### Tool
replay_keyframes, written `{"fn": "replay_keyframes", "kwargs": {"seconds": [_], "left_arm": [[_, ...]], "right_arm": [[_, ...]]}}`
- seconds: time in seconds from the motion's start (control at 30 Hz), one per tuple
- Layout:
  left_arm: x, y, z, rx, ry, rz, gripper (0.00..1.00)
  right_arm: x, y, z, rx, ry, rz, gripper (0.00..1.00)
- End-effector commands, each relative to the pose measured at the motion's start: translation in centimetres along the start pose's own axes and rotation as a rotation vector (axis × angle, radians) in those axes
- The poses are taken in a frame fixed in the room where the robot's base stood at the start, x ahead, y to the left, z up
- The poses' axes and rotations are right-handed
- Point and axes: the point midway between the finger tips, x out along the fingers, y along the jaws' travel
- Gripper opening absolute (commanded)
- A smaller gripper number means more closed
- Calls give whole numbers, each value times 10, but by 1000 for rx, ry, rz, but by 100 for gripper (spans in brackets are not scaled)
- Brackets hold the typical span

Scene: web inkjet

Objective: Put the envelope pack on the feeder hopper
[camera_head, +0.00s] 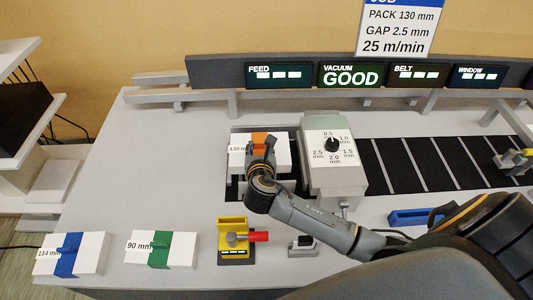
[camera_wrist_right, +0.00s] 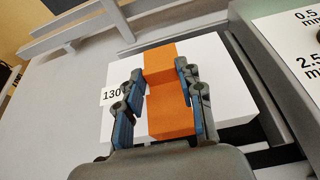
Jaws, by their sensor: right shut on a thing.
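The envelope pack (camera_head: 280,150) is white with an orange band and a 130 mm label. It sits over the dark feeder hopper recess (camera_head: 236,188), left of the dial unit. I cannot tell whether it rests there or is held slightly above. My right gripper (camera_head: 261,143) is shut on the pack across its orange band. In the right wrist view the two blue-padded fingers (camera_wrist_right: 158,70) are on either side of the band of the pack (camera_wrist_right: 220,85). The arm hides part of the hopper. My left gripper is not in view.
A dial unit (camera_head: 322,178) stands close to the right of the pack. Two other packs, blue-banded (camera_head: 90,252) and green-banded (camera_head: 183,249), lie at the front left. A yellow fixture with a red handle (camera_head: 234,252) stands near the front edge. The VACUUM display (camera_head: 351,75) reads GOOD.

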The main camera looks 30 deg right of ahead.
Motion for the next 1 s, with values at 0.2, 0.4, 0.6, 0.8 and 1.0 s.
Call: {"fn": "replay_keyframes", "kwargs": {"seconds": [0.2, 0.4, 0.6, 0.8, 1.0], "left_arm": [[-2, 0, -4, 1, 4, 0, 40], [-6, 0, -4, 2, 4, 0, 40], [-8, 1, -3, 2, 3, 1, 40], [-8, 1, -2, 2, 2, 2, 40], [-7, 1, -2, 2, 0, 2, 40]], "right_arm": [[20, -13, -13, 1, -6, 0, 0], [34, -20, -30, -2, -1, -1, 0], [41, -20, -48, 1, -4, 0, 0], [42, -19, -49, 1, -5, 1, 0], [43, -20, -52, 0, -3, 0, 45]]}}
